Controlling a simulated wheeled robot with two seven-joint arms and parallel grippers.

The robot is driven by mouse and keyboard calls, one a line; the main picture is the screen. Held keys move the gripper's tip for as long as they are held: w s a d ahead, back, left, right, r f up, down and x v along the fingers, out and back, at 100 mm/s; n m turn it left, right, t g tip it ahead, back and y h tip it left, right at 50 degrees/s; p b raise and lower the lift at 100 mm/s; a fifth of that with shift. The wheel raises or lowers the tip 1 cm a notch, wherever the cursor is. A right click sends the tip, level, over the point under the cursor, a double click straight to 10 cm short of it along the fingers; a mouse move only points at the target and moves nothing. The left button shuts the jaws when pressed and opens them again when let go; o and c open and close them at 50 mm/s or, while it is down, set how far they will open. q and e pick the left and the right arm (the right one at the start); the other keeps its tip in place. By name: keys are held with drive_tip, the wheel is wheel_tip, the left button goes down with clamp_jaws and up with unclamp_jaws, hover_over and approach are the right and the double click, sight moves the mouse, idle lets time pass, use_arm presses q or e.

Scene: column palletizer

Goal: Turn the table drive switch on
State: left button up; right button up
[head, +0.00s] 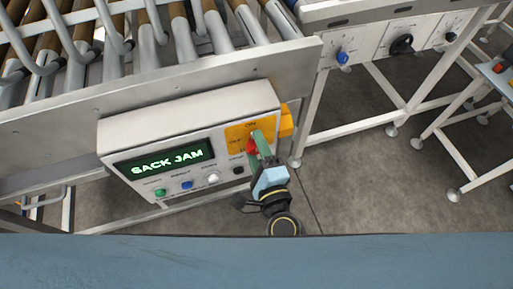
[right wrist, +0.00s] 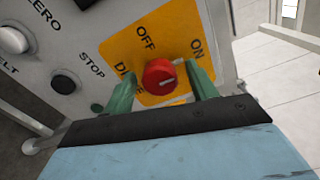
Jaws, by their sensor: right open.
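The table drive switch is a red rotary knob (right wrist: 158,77) on a yellow plate (right wrist: 132,50) lettered OFF and ON. In the head view the red knob (head: 252,148) is at the right end of the control box (head: 190,115), partly covered by my gripper. My right gripper (right wrist: 161,86) is open, with one green finger on each side of the knob. Whether the fingers touch it I cannot tell. A pale mark at the knob's right edge points roughly toward ON. In the head view the right gripper (head: 260,148) is in front of the box. My left gripper is out of view.
The box has a lit display (head: 166,158) reading SACK JAM, and green, blue (head: 187,185), white and black buttons. A roller conveyor (head: 150,40) lies behind it. Another panel with blue and black knobs (head: 402,44) is at upper right. Floor shows at the right.

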drive_tip(key=shift+s, duration=0.1)
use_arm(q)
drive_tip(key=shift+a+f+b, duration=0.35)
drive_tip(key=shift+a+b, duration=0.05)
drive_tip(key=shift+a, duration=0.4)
use_arm(e)
drive_tip(key=v, duration=1.3)
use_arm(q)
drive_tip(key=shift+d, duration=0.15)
